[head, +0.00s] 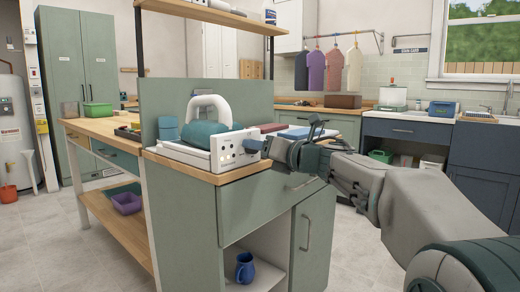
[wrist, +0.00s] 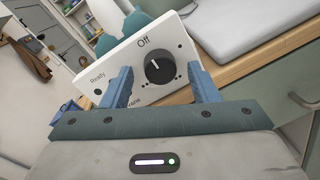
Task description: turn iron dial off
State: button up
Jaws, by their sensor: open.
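The iron station (head: 225,150) is a white box with a teal top and a white arched handle, on the wooden counter. In the wrist view its white front panel (wrist: 118,66) is tilted in the picture and carries the words "Off" and "Ready". The round black dial (wrist: 159,68) has a white mark near its top, pointing roughly toward "Off". My gripper (wrist: 158,82) is open, its blue fingers on either side of the dial with a visible gap to each. In the head view my gripper (head: 257,146) is at the panel's right end and hides the dial.
The wooden counter (head: 205,176) ends just below the station. Folded towels (head: 300,132) lie behind my gripper. A raised green back panel (head: 160,98) and an upper shelf (head: 215,14) stand behind and above. A blue pitcher (head: 245,268) sits in the open cabinet below.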

jog(key=p+v, duration=0.2)
jog(key=v, duration=1.1)
jog(key=shift+d+p, duration=0.2)
jog(key=shift+p, duration=0.1)
jog(key=shift+s+f, duration=0.1)
jog(key=s+d+r+m+t+h+p, duration=0.1)
jog(key=d+r+m+h+p, duration=0.5)
jog(key=m+p, duration=0.55)
jog(key=s+d+r+m+t+h+p, duration=0.15)
jog(key=d+r+m+h+p, duration=0.55)
jog(key=m, duration=0.7)
jog(key=s+a+f+m+g+p, duration=0.2)
jog(key=s+m+g+p, duration=0.4)
jog(key=s+p, duration=0.3)
jog(key=s+a+f+m+g+p, duration=0.3)
jog(key=s+m+g+p, duration=0.2)
jog(key=s+m+p, duration=0.4)
jog(key=s+p, duration=0.1)
jog(key=s, duration=0.3)
jog(key=shift+f+g, duration=0.35)
jog(key=shift+f, duration=0.05)
jog(key=shift+a, duration=0.1)
